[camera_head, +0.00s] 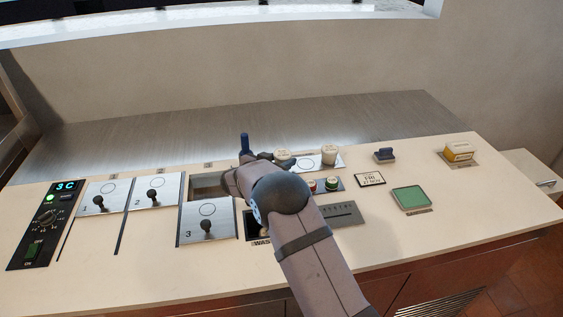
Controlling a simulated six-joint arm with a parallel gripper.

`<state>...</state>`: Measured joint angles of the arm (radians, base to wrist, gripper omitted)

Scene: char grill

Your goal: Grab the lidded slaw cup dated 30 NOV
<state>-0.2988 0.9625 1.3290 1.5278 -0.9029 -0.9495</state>
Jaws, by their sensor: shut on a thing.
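My gripper (266,157) is at the back middle of the counter, mostly hidden behind my own wrist. It is shut on a pale lidded cup (283,156), whose lid shows just right of the fingers. Small marks on that lid are too blurred to read as a date. A second pale lidded cup (329,155) stands upright to the right on a light plate (306,164) with a circle on it. Its lid marking is also too small to read. I cannot tell whether the held cup is touching the surface below.
Steel panels with knobs (106,196) and a black control panel (45,222) are at left. A recessed opening (207,187) lies left of my wrist. Small red and green lidded pots, a sign (370,179), a green pad (411,198), a blue block (384,155) and a yellow box (458,150) are at right.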

